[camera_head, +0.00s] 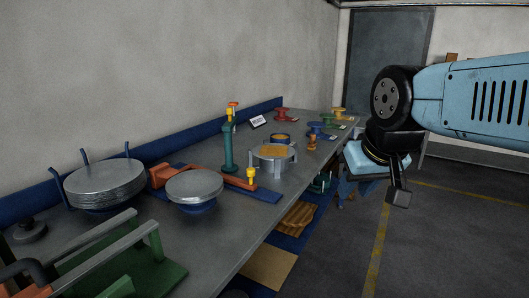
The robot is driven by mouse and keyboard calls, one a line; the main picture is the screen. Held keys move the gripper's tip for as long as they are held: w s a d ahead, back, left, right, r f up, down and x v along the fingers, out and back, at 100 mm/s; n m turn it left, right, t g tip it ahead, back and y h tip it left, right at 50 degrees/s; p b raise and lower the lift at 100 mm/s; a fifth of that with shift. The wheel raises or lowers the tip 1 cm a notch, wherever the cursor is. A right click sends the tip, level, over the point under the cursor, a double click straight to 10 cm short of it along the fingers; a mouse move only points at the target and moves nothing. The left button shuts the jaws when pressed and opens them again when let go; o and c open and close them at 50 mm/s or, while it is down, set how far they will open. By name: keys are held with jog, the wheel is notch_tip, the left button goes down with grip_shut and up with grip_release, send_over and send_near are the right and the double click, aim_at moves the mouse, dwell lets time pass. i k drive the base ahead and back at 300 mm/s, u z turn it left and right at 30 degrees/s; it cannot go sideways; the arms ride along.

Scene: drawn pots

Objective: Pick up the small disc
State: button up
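A round grey metal disc (195,186) lies flat on a blue round base on the workbench, left of centre. It is smaller than the stacked grey discs (104,182) to its left, which stand between blue upright prongs. I cannot tell for certain which disc the task calls small. My gripper (398,196) hangs at the right, over the floor beyond the bench's front edge, well apart from the discs. One dark finger shows clearly; the other is not clear, so its opening cannot be judged. No object shows in it.
The grey workbench (240,222) runs along the wall. A green post (227,150), an orange tool (165,176) and a metal pot (273,165) with orange filling stand near the disc. Open floor (440,240) lies right.

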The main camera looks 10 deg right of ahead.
aim_at(268, 151)
jog(key=i, duration=0.95)
jog(key=z, duration=0.05)
